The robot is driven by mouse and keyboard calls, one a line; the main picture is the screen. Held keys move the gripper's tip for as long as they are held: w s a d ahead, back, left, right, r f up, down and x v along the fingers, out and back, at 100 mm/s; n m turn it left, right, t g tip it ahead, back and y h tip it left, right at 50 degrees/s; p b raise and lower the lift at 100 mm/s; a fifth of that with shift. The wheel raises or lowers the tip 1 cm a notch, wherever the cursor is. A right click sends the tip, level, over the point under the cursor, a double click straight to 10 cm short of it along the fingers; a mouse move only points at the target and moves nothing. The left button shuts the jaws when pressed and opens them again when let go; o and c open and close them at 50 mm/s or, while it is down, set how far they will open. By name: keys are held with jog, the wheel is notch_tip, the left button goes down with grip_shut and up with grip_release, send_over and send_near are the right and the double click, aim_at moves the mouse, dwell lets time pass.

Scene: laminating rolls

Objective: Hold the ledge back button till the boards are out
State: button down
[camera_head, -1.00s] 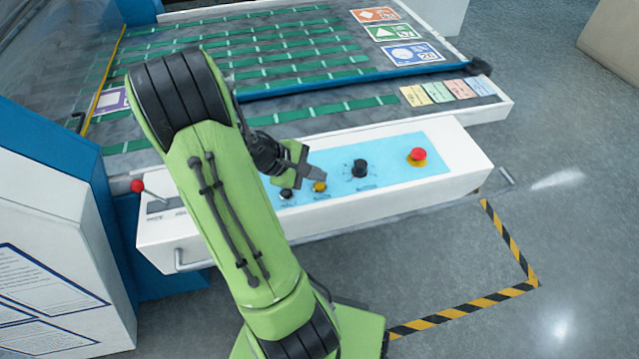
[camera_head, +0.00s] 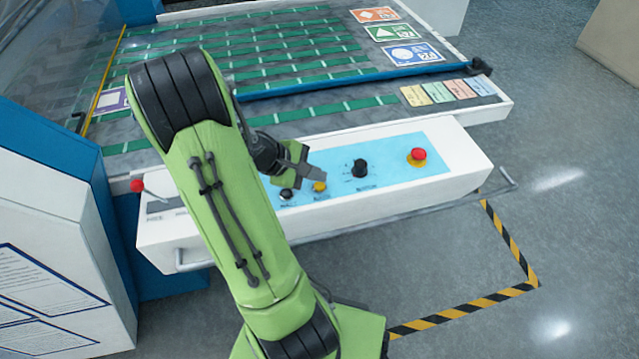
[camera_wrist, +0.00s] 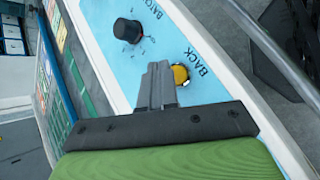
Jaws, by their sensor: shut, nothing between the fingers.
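My gripper (camera_head: 316,181) is shut and empty, its fingertips low over the console. The yellow button (camera_head: 319,187) is at the fingertips in the head view. In the wrist view the yellow button (camera_wrist: 181,74) sits beside the word BACK, just right of my shut fingers (camera_wrist: 158,68), which partly cover it. I cannot tell whether the fingertips touch or press it. A blue bar (camera_head: 400,75) lies across the bed of green strips (camera_head: 350,105) behind the console. I cannot make out any loose boards on the bed; my arm hides part of it.
The console (camera_head: 460,165) also carries a black knob (camera_head: 359,168), a dark button (camera_head: 286,195) and a red button (camera_head: 418,155). A red-tipped lever (camera_head: 137,186) stands at its left. A rail (camera_head: 420,208) runs along its front. Striped floor tape (camera_head: 470,307) borders clear floor at right.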

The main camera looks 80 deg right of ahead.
aim_at(316, 187)
jog(key=shift+f, duration=0.1)
jog(key=shift+f, duration=0.35)
jog(key=shift+f+b, duration=0.4)
dwell(0.7)
dwell(2.7)
jog(key=shift+r+p, duration=0.85)
jog(key=shift+p, duration=0.05)
notch_tip(316, 187, up, 5)
jog(key=p, duration=0.5)
jog(key=shift+r, duration=0.15)
